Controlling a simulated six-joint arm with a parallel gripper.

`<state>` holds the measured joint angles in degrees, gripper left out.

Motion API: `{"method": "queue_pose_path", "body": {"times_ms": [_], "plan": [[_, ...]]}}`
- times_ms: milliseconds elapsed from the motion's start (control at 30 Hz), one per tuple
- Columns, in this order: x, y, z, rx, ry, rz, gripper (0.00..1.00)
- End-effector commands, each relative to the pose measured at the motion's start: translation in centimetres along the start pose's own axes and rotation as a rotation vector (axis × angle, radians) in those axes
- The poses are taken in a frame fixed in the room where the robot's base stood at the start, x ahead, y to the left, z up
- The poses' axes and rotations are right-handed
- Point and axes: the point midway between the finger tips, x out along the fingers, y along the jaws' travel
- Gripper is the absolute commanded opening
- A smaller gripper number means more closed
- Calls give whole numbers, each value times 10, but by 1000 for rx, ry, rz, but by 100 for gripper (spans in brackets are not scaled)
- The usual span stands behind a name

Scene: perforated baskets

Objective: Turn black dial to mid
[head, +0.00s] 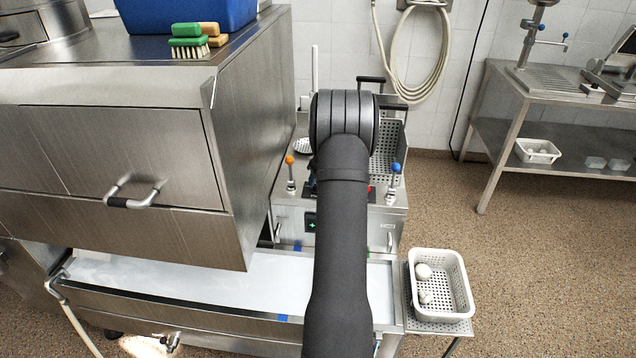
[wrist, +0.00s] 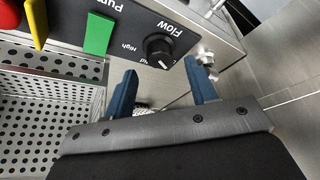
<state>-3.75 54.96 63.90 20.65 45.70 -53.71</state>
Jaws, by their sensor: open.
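The black dial (wrist: 158,47) sits on a dark panel under the word "Flow" in the wrist view. "High" is printed beside it, and another label is partly cut off near the left finger. I cannot tell surely which setting the dial points to. My gripper (wrist: 161,84) is open, with its two blue fingers apart and nothing between them. The fingertips are just short of the dial, one to each side of it, and do not appear to touch it. In the head view my arm hides the dial and the gripper.
A green lever (wrist: 98,34), a yellow lever (wrist: 37,22) and a red knob (wrist: 8,15) are left of the dial. A perforated basket (wrist: 40,125) lies lower left. A metal fitting (wrist: 205,58) is close to the right finger. A white basket (head: 455,285) stands right of my arm.

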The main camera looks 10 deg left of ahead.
Motion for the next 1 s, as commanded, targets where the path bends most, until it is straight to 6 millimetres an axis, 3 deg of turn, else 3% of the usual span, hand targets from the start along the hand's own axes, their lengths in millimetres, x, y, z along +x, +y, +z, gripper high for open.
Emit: {"method": "queue_pose_path", "body": {"times_ms": [200, 567, 600, 800, 1000], "plan": [[27, 0, 0, -1, 0, 0, 52], [32, 0, 0, -1, 1, 1, 52], [32, 0, 0, -1, 1, 1, 50], [32, 0, 0, 0, 1, 1, 11], [32, 0, 0, 5, 0, 3, 8]]}}
